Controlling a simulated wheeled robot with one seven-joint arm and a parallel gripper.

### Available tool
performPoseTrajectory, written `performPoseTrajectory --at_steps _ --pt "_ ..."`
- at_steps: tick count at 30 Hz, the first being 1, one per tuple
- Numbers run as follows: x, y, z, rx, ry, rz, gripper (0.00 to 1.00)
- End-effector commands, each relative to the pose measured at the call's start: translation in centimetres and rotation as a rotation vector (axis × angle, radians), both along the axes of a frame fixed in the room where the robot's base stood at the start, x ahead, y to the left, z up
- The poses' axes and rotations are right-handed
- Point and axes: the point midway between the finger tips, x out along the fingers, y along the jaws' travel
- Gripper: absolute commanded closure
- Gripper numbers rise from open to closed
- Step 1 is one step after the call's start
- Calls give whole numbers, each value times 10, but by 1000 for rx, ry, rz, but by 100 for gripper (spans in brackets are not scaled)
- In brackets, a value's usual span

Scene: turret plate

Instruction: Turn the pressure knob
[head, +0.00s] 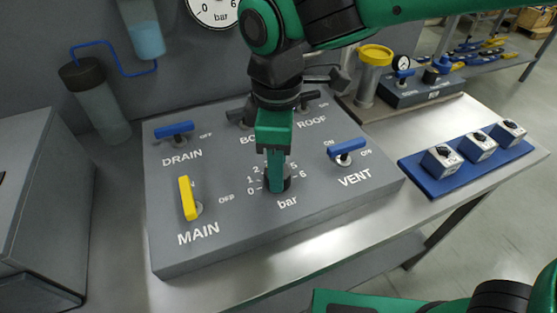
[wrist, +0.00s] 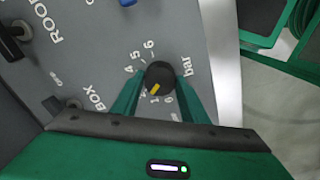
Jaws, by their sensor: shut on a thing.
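The pressure knob (wrist: 158,72) is a round black knob with a yellow mark, on a scale from 0 to 6 marked "bar". In the wrist view the yellow mark points to the low end of the scale, near 1. My gripper (head: 276,186) comes down on it from above and is shut on the knob, with one green finger on each side. In the head view the fingers hide most of the knob. The grey panel (head: 170,237) carries the knob near its middle front.
Around the knob stand the yellow MAIN handle (head: 187,198), the blue DRAIN handle (head: 174,129), the blue VENT handle (head: 347,147) and dark handles behind my arm. A blue tray (head: 424,181) with grey blocks lies at the right. A grey box (head: 30,190) stands at the left.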

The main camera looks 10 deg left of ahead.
Motion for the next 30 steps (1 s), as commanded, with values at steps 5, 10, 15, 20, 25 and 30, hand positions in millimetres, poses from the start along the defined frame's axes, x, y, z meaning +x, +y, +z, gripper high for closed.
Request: performPoseTrajectory --at_steps 5,10,15,20,25,30 --pt "4 1 1 6 -5 -175 82" --pt "4 1 2 6 -5 -337 82" --pt "4 1 2 7 -5 -499 82" --pt "4 1 2 8 -5 -651 82" --pt "5 1 2 8 -5 -806 82" --pt "5 1 2 9 -4 -941 83"
